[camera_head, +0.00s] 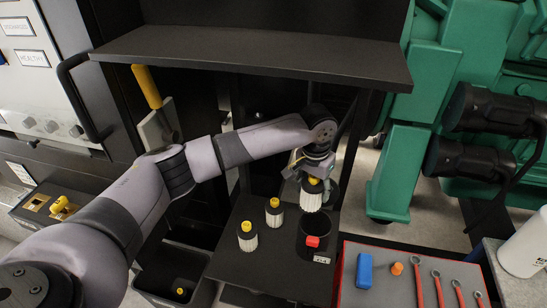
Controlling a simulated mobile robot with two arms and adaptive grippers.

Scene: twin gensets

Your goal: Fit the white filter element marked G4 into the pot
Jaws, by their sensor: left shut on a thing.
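My left gripper (315,176) reaches in from the left over the small black table and is shut on a white pleated filter element with a yellow top (311,198). The element hangs upright behind the black pot (301,246). A red piece (312,241) shows at the pot, and a small label is at its front. Whether the element touches anything below is unclear. Two similar white filter elements with yellow tops, one nearer (247,241) and one farther (274,216), stand left of the pot. No G4 mark is readable. My right gripper is out of view.
A black shelf (260,52) overhangs behind my arm. A grey tray with a red rim (390,292) at the right holds a blue block (364,271), an orange piece (397,268) and wrenches. A dark bin (160,285) stands lower left. Green machinery (400,170) rises at the right.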

